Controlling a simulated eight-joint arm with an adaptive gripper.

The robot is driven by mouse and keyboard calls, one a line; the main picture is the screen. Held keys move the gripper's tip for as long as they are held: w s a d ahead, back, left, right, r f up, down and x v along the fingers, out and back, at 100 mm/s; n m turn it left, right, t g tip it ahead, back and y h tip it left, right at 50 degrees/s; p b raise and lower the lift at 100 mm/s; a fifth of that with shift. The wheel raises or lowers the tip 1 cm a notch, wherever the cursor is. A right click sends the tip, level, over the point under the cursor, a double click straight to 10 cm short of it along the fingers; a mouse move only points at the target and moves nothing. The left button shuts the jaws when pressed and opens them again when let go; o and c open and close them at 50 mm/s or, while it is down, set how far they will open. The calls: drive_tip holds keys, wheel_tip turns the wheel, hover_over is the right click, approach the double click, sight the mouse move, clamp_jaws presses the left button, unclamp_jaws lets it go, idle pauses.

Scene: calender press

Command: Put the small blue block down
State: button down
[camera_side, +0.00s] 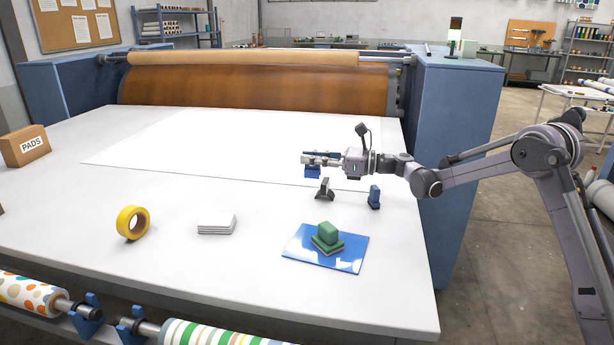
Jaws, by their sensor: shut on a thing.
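My gripper (318,160) reaches in from the right over the white table (70,200). It is shut on the small blue block (312,172), which shows just below the fingers. The block looks held above the table, near the front edge of the large white sheet (205,150). The fingers hide its upper part.
A grey-black upright piece (325,189) and a blue upright piece (374,197) stand close to my gripper. A green block stack (327,236) sits on a blue sheet (300,252). White pads (217,224), yellow tape (132,222) and a PADS box (25,146) stand further left.

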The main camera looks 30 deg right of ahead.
drive_tip(key=w+a+f, duration=0.1)
drive_tip(key=a, duration=0.1)
drive_tip(key=w+a+f, duration=0.1)
drive_tip(key=a+f, duration=0.1)
drive_tip(key=w+a+f, duration=0.1)
drive_tip(key=a, duration=0.2)
drive_tip(key=shift+w+a+f, duration=0.1)
drive_tip(key=shift+f, duration=2.25)
drive_tip(key=shift+f, duration=0.1)
drive_tip(key=c, duration=1.3)
unclamp_jaws()
drive_tip(key=v, duration=1.2)
drive_tip(key=shift+a+r, duration=0.1)
drive_tip(key=shift+r, duration=0.1)
